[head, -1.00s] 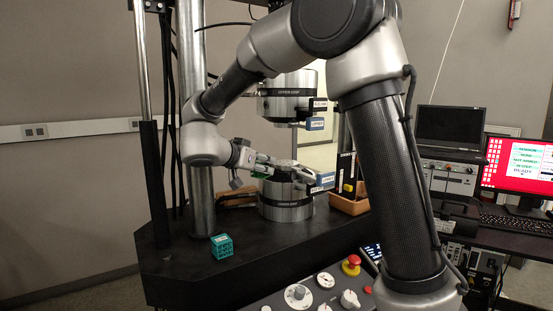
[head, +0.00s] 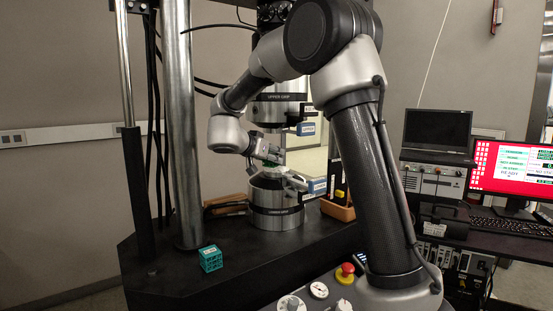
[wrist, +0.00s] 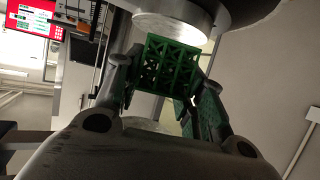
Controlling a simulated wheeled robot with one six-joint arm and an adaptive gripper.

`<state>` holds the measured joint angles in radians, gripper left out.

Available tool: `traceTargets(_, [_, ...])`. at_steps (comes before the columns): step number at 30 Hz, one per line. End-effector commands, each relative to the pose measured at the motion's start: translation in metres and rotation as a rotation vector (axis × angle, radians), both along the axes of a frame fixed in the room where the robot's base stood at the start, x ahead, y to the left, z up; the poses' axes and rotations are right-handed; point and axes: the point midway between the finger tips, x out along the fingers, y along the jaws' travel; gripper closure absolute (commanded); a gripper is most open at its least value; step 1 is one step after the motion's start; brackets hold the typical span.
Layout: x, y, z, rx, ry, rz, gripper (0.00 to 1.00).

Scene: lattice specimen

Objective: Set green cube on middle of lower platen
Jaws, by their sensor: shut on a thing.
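My gripper (head: 280,164) is shut on the green lattice cube. The cube (wrist: 170,66) shows clearly between the two fingers in the wrist view; in the head view it is largely hidden by the gripper. The gripper is between the upper and lower grips, over the lower grip (head: 275,212). The lower platen (wrist: 160,126) is partly visible below the cube in the wrist view, much of it hidden by my gripper. The upper platen (wrist: 172,25) is above the cube. I cannot tell the exact gap between cube and lower platen.
A teal lattice cube (head: 210,259) sits on the black machine table (head: 170,275), beside the left steel column (head: 182,140). An orange-brown bin (head: 338,210) stands right of the lower grip. The upper grip (head: 278,108) hangs above.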

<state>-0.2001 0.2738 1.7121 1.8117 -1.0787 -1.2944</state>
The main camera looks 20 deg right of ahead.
Motion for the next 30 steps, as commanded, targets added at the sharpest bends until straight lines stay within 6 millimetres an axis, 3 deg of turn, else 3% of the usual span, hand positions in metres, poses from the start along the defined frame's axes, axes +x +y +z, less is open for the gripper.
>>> traceTargets(6, [0.020, -0.031, -0.002, 0.000, 0.001, -0.002, 0.84])
traceTargets(9, [0.019, -0.028, -0.015, -0.001, 0.002, 0.001, 0.84])
traceTargets(20, [0.018, -0.028, -0.019, 0.000, 0.000, -0.001, 0.84])
traceTargets(21, [0.018, -0.028, -0.018, 0.000, 0.000, 0.000, 0.55])
traceTargets(24, [0.018, -0.028, -0.018, 0.001, -0.001, 0.000, 0.39])
traceTargets(30, [0.018, -0.028, -0.018, 0.001, -0.001, 0.000, 0.39])
